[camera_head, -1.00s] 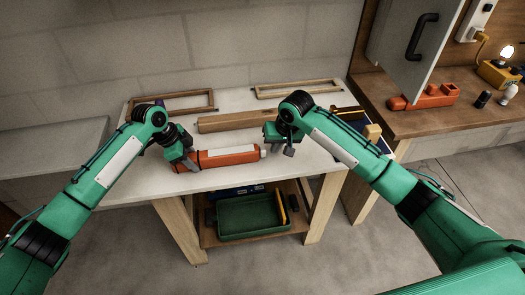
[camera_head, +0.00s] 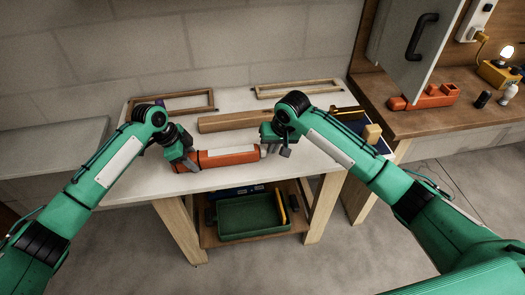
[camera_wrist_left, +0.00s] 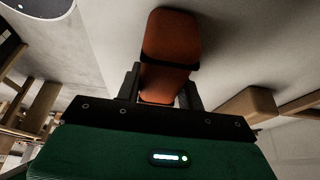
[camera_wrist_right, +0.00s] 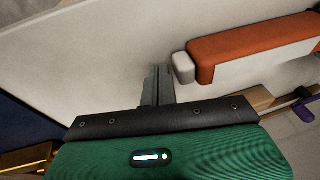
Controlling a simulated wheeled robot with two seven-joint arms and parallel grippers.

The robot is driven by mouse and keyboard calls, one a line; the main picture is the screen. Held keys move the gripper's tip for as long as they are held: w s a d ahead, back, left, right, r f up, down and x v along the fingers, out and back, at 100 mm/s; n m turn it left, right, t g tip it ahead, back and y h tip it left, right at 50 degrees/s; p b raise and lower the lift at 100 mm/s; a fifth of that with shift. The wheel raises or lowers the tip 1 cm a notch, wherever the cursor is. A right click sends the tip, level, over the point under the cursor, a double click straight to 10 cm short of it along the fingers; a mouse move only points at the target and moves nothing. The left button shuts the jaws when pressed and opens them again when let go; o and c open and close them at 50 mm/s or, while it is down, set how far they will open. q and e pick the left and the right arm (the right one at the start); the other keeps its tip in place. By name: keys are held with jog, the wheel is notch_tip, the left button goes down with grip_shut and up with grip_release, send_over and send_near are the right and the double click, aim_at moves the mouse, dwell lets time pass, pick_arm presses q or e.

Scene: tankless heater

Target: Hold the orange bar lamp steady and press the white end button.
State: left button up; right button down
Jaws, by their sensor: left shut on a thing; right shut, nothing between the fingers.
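The orange bar lamp (camera_head: 230,156) lies along the front of the white table, with a pale strip on its side. My left gripper (camera_head: 187,165) is shut on its left part; the left wrist view shows the fingers on both sides of the orange body (camera_wrist_left: 170,35) by a dark band. The white end button (camera_head: 264,151) is at the lamp's right end. My right gripper (camera_wrist_right: 160,72) is shut and empty, its fingertips just beside the white button (camera_wrist_right: 183,67). I cannot tell whether they touch it.
A wooden beam (camera_head: 240,121) and two wooden frames (camera_head: 298,88) lie behind the lamp. A blue tray (camera_head: 376,142) is at the table's right. A green bin (camera_head: 250,218) sits on the shelf below. The brown counter (camera_head: 440,121) holds another orange object (camera_head: 425,97).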

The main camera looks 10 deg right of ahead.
pick_arm(q)
jog(key=shift+f, duration=0.1)
pick_arm(e)
jog(key=shift+a, duration=0.65)
jog(key=shift+d, duration=0.65)
notch_tip(320, 180, up, 7)
pick_arm(q)
jog(key=o, duration=1.2)
jog(key=v, duration=1.2)
jog(key=shift+a, duration=0.1)
